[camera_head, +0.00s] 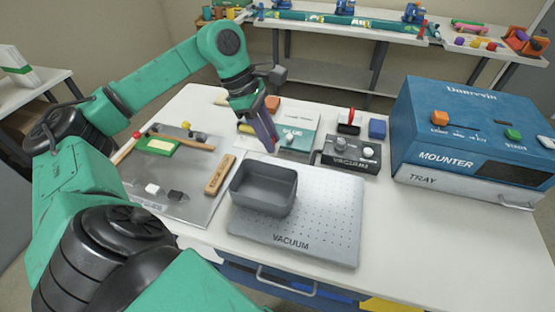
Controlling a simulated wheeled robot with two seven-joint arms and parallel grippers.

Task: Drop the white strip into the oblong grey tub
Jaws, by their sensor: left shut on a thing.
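The oblong grey tub (263,198) is an empty, open dark-grey box standing on the left part of the perforated vacuum plate. My left gripper (269,146) points down just behind the tub's back rim, in front of the glue box. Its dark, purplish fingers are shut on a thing. The white strip is mostly hidden between the fingers, and I cannot make out its outline; no loose white strip shows on the table. My right gripper is not in view.
The vacuum plate (330,206) has free room right of the tub. A wooden block (219,174) lies left of the tub. Behind are a glue box (298,140) and a dark control box (350,153). A blue mounter (460,140) stands at the right.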

